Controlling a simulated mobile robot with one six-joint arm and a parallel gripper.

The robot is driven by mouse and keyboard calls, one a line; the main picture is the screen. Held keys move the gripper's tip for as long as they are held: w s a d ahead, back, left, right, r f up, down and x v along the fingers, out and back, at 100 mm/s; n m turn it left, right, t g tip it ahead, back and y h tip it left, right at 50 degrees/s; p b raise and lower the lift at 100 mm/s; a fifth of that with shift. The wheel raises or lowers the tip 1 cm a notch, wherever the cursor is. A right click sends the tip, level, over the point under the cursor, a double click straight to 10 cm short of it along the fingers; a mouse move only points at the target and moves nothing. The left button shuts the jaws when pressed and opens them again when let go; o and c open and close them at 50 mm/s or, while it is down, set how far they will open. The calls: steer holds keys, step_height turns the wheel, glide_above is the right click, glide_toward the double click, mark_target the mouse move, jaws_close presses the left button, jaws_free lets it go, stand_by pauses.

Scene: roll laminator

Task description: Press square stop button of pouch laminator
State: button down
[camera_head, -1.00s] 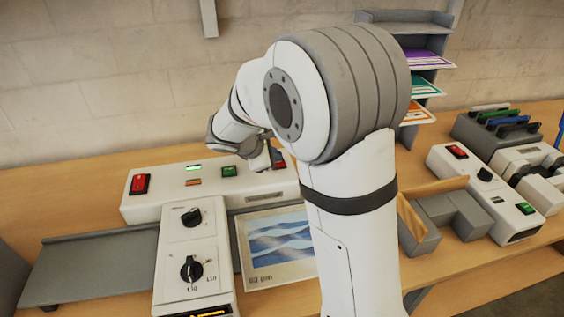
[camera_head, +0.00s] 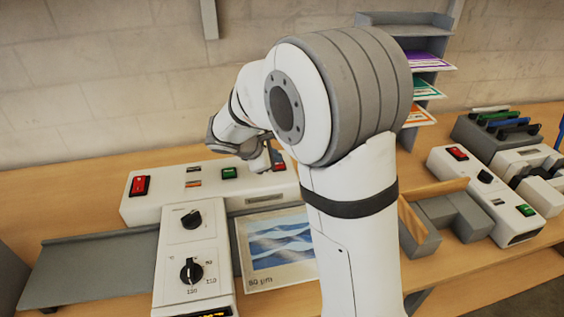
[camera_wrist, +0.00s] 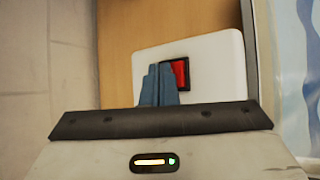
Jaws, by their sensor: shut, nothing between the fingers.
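The pouch laminator (camera_head: 150,208) is a long white machine on the bench. Its red square button (camera_head: 279,162) is at the right end, partly hidden by my gripper. In the wrist view the red button (camera_wrist: 181,73) sits in a black frame on the white housing. My gripper (camera_wrist: 160,69) is shut and empty. Its blue-grey fingers overlap the left edge of the button's frame in that view; I cannot tell whether they touch it. A green button (camera_head: 229,173) and two small dark indicators (camera_head: 193,170) are left of the red one.
A red rocker switch (camera_head: 139,185) is at the laminator's left end. A white unit with two black knobs (camera_head: 192,255) stands in front. A wave-pattern picture (camera_head: 278,248) lies beside it. Another white machine (camera_head: 486,190) and a paper rack (camera_head: 405,25) are to the right.

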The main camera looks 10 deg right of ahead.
steer(key=shift+r, duration=0.5)
step_height(320, 180, up, 5)
steer(key=p, duration=0.4)
stand_by(0.6)
steer(key=s+d+r+m+g+y+b, duration=0.1)
steer(key=s+m+y, duration=0.6)
steer(key=s+m, duration=0.9)
steer(key=s+d+g, duration=0.1)
steer(key=s, duration=1)
steer(key=shift+s+r, duration=0.3)
steer(key=shift+s, duration=0.1)
